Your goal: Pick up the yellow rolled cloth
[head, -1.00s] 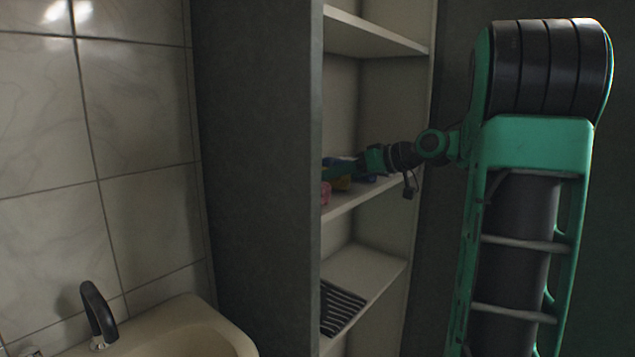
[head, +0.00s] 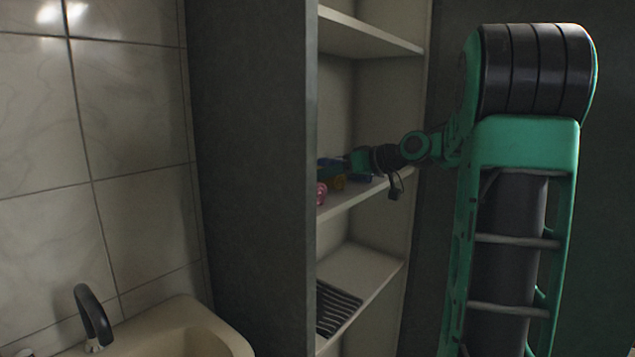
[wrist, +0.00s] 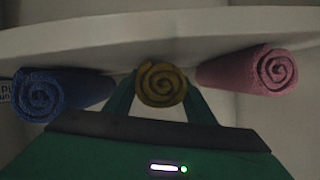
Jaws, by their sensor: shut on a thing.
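The yellow rolled cloth (wrist: 162,84) sits between the two green fingers of my gripper (wrist: 162,98) in the wrist view, its spiral end facing the camera. My gripper is shut on it. In the head view the yellow cloth (head: 339,183) is a small patch at the middle shelf, below my gripper (head: 338,167) and partly hidden by it. I cannot tell whether the cloth touches the shelf.
A blue rolled cloth (wrist: 45,95) lies close on the left and a pink one (wrist: 268,72) close on the right in the wrist view. The shelf board (head: 350,200) lies between cabinet walls. A striped dark item (head: 337,308) is on the lower shelf.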

